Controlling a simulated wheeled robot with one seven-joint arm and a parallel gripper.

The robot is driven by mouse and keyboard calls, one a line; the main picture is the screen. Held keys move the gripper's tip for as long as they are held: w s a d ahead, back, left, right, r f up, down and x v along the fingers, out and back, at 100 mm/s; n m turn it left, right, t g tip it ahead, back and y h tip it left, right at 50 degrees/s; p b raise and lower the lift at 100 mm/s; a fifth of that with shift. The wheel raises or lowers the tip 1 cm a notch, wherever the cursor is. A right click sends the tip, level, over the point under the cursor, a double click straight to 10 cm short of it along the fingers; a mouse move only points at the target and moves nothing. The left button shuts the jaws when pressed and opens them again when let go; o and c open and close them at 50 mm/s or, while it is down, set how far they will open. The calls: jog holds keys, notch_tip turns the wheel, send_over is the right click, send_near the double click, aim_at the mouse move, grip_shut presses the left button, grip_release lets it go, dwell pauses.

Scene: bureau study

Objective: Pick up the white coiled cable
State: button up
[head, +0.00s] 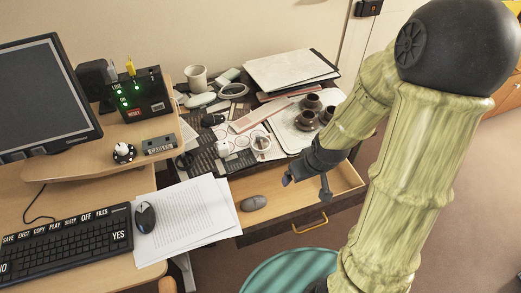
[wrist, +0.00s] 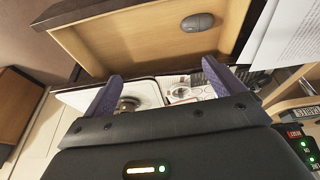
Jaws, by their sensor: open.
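A white ring-shaped thing that looks like the coiled cable (head: 261,143) lies among the clutter on the desk top behind the open drawer.
The open drawer (head: 342,180) holds a grey mouse (head: 253,203). A white tray (head: 290,131) with dark cups stands right of the cable. Papers (head: 185,215), a keyboard (head: 65,243) and a control box (head: 138,97) are left. A teal round seat (head: 290,272) is below.

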aim_at(261, 143)
jog(key=w+a+f+n+t+y+b, duration=0.25)
jog(key=w+f+b, duration=0.2)
jog(key=f, duration=0.45)
jog(key=w+r+t+y+b, duration=0.2)
jog(key=w+t+y+b, duration=0.1)
jog(key=w+t, duration=0.2)
jog(key=shift+w+d+r, duration=0.2)
jog(key=shift+w+r, duration=0.2)
jog(key=shift+w, duration=0.25)
jog(key=shift+t+y, duration=0.25)
jog(key=b+x, duration=0.1)
jog(key=x, duration=1.1)
jog(key=shift+w+f+b, duration=0.1)
jog(key=shift+f+b, duration=0.05)
jog(key=shift+b, duration=0.15)
jog(key=x, duration=0.3)
jog(key=b+x, duration=0.1)
jog(key=x, duration=0.1)
jog(key=shift+a+f, duration=0.25)
jog(key=shift+f, duration=0.15)
